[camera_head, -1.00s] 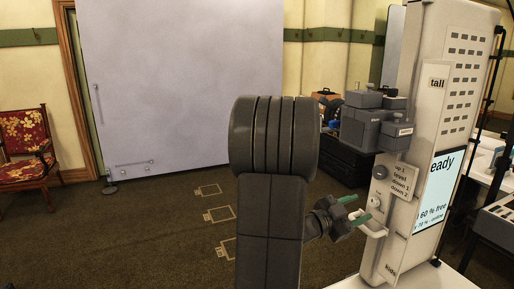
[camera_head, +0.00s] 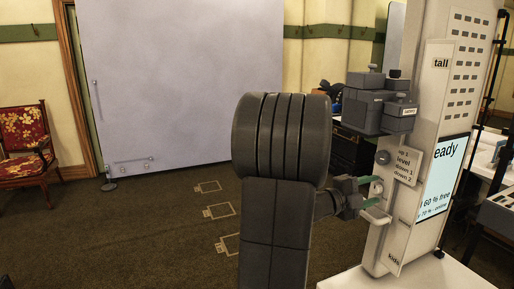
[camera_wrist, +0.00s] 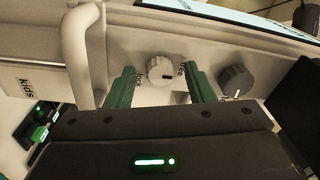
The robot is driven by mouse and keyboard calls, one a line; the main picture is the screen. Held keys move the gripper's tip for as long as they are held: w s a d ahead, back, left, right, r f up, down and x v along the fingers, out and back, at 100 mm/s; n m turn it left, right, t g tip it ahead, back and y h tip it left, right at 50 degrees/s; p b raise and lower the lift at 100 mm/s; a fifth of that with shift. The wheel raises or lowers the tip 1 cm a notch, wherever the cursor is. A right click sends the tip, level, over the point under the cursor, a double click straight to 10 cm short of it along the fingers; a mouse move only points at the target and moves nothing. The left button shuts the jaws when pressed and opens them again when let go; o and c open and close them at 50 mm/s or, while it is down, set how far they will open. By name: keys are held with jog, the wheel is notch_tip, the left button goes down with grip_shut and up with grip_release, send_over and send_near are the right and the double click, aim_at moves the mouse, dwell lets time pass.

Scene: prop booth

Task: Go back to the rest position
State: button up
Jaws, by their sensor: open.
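My gripper (camera_head: 373,190) is open at the front of a tall white booth column (camera_head: 467,25). Its two green fingers stand on either side of a round white knob (camera_wrist: 160,70) in the wrist view, with a gap visible at least on the right. The knob has a dark mark and lies between the words "lock" and "free". It also shows between the fingers in the head view (camera_head: 376,188). My gripper holds nothing that I can see.
A white handle (camera_wrist: 76,50) is close left of the fingers, and a grey knob (camera_wrist: 236,80) close right. Above are a sign plate (camera_head: 408,164) and a grey box unit (camera_head: 363,108). A red chair (camera_head: 25,145) stands far left. The floor at left is mostly clear.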

jog(key=m+b, duration=0.2)
jog(key=m, duration=0.3)
jog(key=shift+m+g+b, duration=0.3)
jog(key=shift+m, duration=1.1)
